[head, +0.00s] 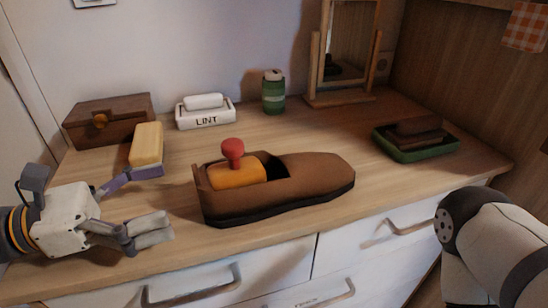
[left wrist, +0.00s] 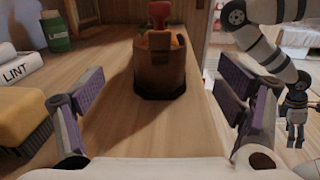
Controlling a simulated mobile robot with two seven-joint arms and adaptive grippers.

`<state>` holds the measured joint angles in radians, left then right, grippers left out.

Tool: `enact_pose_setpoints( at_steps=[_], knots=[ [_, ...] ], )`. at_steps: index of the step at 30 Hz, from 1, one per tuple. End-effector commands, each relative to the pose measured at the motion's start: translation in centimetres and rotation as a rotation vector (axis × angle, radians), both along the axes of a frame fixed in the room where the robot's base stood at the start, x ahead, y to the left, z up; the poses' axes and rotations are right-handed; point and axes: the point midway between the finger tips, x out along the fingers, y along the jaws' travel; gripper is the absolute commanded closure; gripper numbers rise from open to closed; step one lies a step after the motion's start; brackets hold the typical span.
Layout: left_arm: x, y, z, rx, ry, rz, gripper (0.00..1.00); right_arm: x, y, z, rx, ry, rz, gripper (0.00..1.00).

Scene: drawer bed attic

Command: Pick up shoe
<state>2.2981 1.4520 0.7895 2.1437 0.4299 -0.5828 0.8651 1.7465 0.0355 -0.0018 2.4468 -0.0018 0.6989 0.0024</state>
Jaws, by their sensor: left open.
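A brown shoe (head: 300,187) with a dark sole lies on the wooden dresser top, its toe to the right. An orange block-like piece with a red knob (head: 232,152) sits in its opening. My left gripper (head: 152,205) is open and empty, left of the shoe's heel and apart from it. In the left wrist view the shoe (left wrist: 160,75) stands ahead, centred between the spread fingers of the gripper (left wrist: 165,115), heel towards me. My right arm shows at the lower right in the head view, but its gripper is out of that frame. In the left wrist view the right gripper (left wrist: 297,125) appears small at the right edge.
A yellow brush or sponge (head: 147,145) lies close behind my left gripper. A wooden box (head: 110,120), a lint tray (head: 205,119), a green can (head: 273,95) and a mirror stand (head: 340,98) line the back. A green tray (head: 415,153) sits at right.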

Motion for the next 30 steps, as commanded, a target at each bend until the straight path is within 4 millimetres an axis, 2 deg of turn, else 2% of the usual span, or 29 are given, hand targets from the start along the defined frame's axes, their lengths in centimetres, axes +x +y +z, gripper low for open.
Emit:
enact_pose_setpoints(
  at_steps=[2,6,21,29,30],
  knots=[
    [0.1,-0.4,-0.3,0.001,0.004,-0.003,0.13,-0.3,0.0,-0.3,0.000,0.010,0.000,0.37],
    [1.2,-3.2,-1.1,0.002,0.014,-0.007,0.13,-1.9,0.0,-2.1,0.000,0.060,0.002,0.37],
    [4.3,-10.7,-0.7,0.002,0.007,-0.004,0.13,-4.1,0.0,-5.0,-0.001,0.129,0.005,0.37],
    [4.6,-11.2,-0.2,0.003,0.001,-0.001,0.13,-4.1,-0.1,-5.0,-0.001,0.128,0.005,0.37],
    [4.6,-11.2,-0.2,0.003,0.001,-0.001,0.16,-4.1,-0.1,-5.0,-0.001,0.128,0.005,0.37]
  ],
)
